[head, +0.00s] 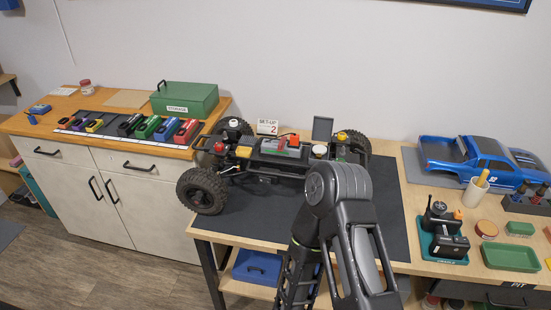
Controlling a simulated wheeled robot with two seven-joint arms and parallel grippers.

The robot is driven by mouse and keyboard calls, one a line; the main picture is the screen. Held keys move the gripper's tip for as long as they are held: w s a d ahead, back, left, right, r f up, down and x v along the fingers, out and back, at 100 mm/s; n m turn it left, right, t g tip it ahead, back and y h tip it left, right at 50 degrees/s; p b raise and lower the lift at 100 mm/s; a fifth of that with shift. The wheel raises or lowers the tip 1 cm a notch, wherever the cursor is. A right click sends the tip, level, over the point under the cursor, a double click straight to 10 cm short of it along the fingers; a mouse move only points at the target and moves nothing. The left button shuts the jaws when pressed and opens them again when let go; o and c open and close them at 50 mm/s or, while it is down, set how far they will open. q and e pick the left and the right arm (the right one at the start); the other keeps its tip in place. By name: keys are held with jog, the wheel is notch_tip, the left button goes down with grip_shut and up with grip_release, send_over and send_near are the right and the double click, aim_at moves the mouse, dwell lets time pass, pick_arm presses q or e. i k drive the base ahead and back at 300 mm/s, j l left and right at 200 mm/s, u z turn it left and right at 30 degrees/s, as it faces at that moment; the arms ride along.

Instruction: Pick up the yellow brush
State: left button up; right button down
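A yellow-handled item that looks like the yellow brush (483,178) stands tilted at the right of the workbench, in front of the blue car body. Its lower part is pale and wider; whether that is bristles or a holder is too small to tell. One of my arms rises from the bottom middle, its bent elbow in front of the crawler. I cannot tell which arm it is. Neither gripper shows.
The crawler chassis (290,150) stands on a dark mat (390,217). Near the brush are the blue car body (485,155), a dark tool caddy (526,203), a controller on a teal tray (444,247), a round reddish tin (487,229) and a green tray (510,257).

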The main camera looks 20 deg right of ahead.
aim_at(483, 177)
jog(key=z, duration=2.25)
